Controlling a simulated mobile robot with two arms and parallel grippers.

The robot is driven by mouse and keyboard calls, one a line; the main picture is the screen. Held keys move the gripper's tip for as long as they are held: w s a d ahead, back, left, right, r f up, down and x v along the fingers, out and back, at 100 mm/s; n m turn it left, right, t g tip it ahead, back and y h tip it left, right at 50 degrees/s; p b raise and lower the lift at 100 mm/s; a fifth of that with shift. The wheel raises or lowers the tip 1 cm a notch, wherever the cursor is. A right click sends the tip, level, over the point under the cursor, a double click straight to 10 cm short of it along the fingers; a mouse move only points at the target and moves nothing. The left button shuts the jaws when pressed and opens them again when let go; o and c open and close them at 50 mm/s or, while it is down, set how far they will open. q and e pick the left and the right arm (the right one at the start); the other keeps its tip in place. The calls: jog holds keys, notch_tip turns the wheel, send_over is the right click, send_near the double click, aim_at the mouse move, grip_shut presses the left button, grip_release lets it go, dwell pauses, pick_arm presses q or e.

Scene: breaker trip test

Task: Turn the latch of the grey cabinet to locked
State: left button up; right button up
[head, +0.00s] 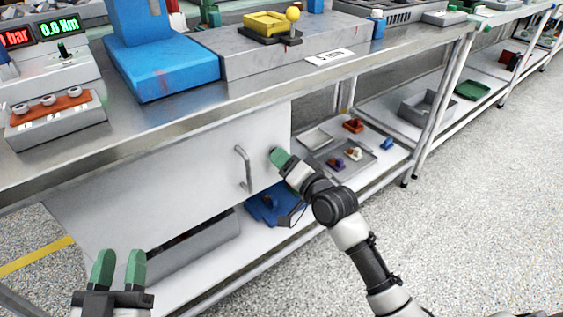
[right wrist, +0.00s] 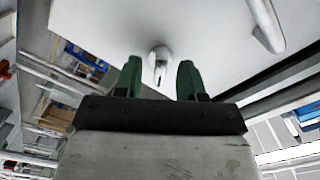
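The pale grey cabinet (head: 170,205) hangs under the bench, with its door shut and a bar handle (head: 243,170) on it. The handle also shows at top right in the right wrist view (right wrist: 266,22). The small metal latch (right wrist: 160,62) shows in the right wrist view on the door face, between my right fingertips in the picture. In the head view my right gripper (head: 279,157) hides it. My right gripper (right wrist: 159,75) is open, with a gap on each side of the latch; I cannot tell its depth. My left gripper (head: 119,268) is open and empty at lower left.
The bench top (head: 200,108) overhangs the cabinet, with a blue block (head: 165,70) and a grey box (head: 265,55) on it. The lower shelf holds a grey tray (head: 322,168) and a blue item (head: 262,208). The speckled floor (head: 480,190) at right is clear.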

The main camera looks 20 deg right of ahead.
pick_arm(q)
jog(key=shift+s+r+t+h, duration=0.15)
jog(key=shift+r+t+h, duration=0.15)
jog(key=shift+r, duration=0.15)
pick_arm(e)
jog(key=shift+w+a, duration=0.2)
jog(key=shift+w, duration=0.3)
grip_shut()
pick_arm(q)
notch_tip(320, 180, down, 10)
jog(key=s+a+g+y+p, duration=0.2)
jog(key=g+y+p, duration=0.15)
jog(key=g, duration=0.55)
jog(key=s+a+f+g+y+p, duration=0.2)
jog(key=s+a+f+g+p, duration=0.1)
jog(key=s+g, duration=0.6)
jog(key=shift+s+a+f+n+p, duration=0.2)
jog(key=shift+s+a+n+p, duration=0.2)
jog(key=shift+s+a+p, duration=0.5)
pick_arm(e)
jog(key=shift+d+n, duration=0.15)
jog(key=shift+n, duration=5.15)
pick_arm(q)
jog(key=shift+w+d, duration=0.2)
jog(key=shift+d, duration=0.1)
